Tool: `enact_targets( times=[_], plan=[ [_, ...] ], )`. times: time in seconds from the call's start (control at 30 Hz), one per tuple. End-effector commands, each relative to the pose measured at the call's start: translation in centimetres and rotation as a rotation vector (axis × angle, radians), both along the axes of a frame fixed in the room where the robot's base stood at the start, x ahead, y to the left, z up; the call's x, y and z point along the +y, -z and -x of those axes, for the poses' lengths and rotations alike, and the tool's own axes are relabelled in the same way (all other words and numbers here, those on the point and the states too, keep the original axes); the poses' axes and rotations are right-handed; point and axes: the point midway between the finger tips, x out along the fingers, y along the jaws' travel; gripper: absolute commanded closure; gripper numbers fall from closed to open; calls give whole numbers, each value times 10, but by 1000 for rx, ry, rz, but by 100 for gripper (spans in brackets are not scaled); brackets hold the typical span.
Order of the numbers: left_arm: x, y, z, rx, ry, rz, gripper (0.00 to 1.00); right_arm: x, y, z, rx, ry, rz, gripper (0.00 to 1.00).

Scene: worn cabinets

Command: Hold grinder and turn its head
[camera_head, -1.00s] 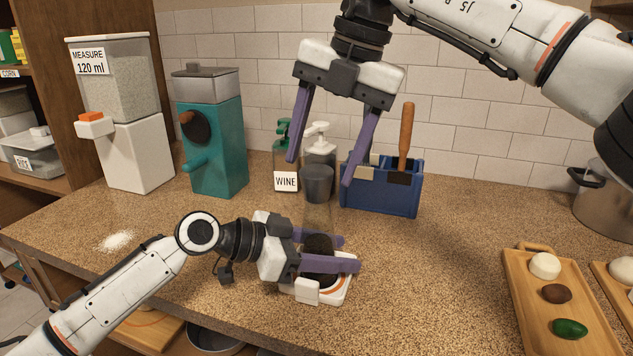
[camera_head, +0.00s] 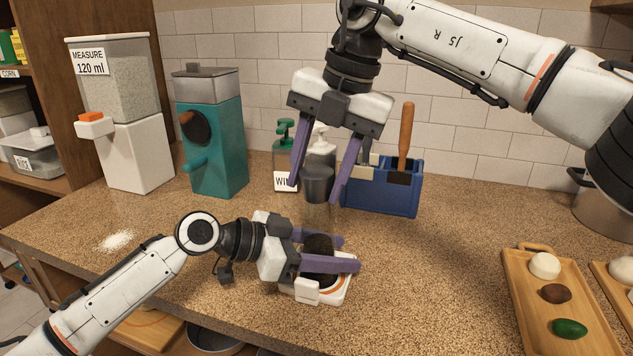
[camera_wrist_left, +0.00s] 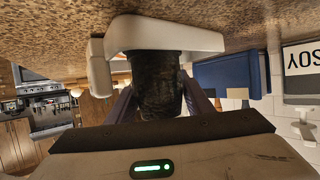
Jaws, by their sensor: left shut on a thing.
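The grinder stands upright on the counter, with a grey head (camera_head: 318,184), a clear upper body and dark contents (camera_head: 318,244). Its foot is in a white base with an orange ring (camera_head: 338,290). My left gripper (camera_head: 350,254) is shut around the lower body from the left. In the left wrist view the dark lower body (camera_wrist_left: 157,88) sits between its fingers, with the white base (camera_wrist_left: 165,36) beyond. My right gripper (camera_head: 315,193) is open and points down, its purple fingers on either side of the head in the picture. I cannot tell whether they touch it.
A blue caddy (camera_head: 380,200) with a wooden-handled tool stands close behind on the right. A labelled green bottle (camera_head: 283,158) and a white pump bottle (camera_head: 320,150) stand behind the head. A teal dispenser (camera_head: 218,145) is further left. Counter to the right is clear up to a wooden tray (camera_head: 525,290).

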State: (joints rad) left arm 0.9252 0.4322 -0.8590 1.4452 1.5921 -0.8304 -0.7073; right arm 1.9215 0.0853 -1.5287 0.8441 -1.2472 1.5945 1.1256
Motion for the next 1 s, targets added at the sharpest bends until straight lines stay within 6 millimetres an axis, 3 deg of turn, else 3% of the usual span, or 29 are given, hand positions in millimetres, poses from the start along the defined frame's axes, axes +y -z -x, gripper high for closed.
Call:
enact_targets(
  times=[0.23, 1.0],
  plan=[
    [-1, 2, 1, 3, 2, 0, 86, 2, -1, 0, -6, 86, -10, 96],
    [-4, 0, 3, 6, 5, 5, 86, 8, 0, 4, -24, 1022, -25, 97]
  ],
)
